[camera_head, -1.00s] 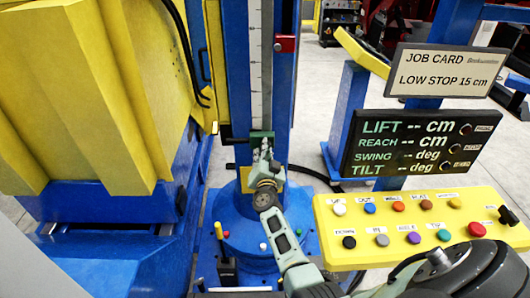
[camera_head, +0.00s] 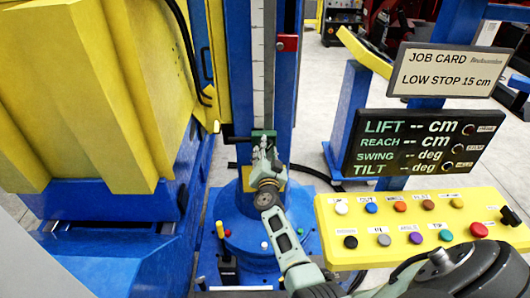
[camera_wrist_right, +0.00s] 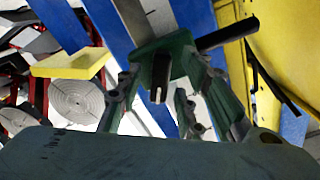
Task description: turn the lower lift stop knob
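The lower lift stop is a small green block (camera_head: 263,133) on the pale scale strip (camera_head: 262,75) of the blue column. A dark bar (camera_head: 239,140) sticks out from it to the left. In the right wrist view the green block (camera_wrist_right: 172,58) carries this black bar (camera_wrist_right: 228,36) and a short dark knob-like pin (camera_wrist_right: 160,82) facing the gripper. My right gripper (camera_head: 265,153) is at the block and hides its lower part. In the wrist view its fingers (camera_wrist_right: 168,92) are spread on either side of the pin, with gaps visible. My left gripper is not in view.
A job card (camera_head: 450,72) reads "LOW STOP 15 cm". The display (camera_head: 425,142) shows dashes for all values. A yellow button panel (camera_head: 425,222) stands at the right, near my arm. A large yellow body (camera_head: 85,95) fills the left. A red piece (camera_head: 287,42) sits higher on the column.

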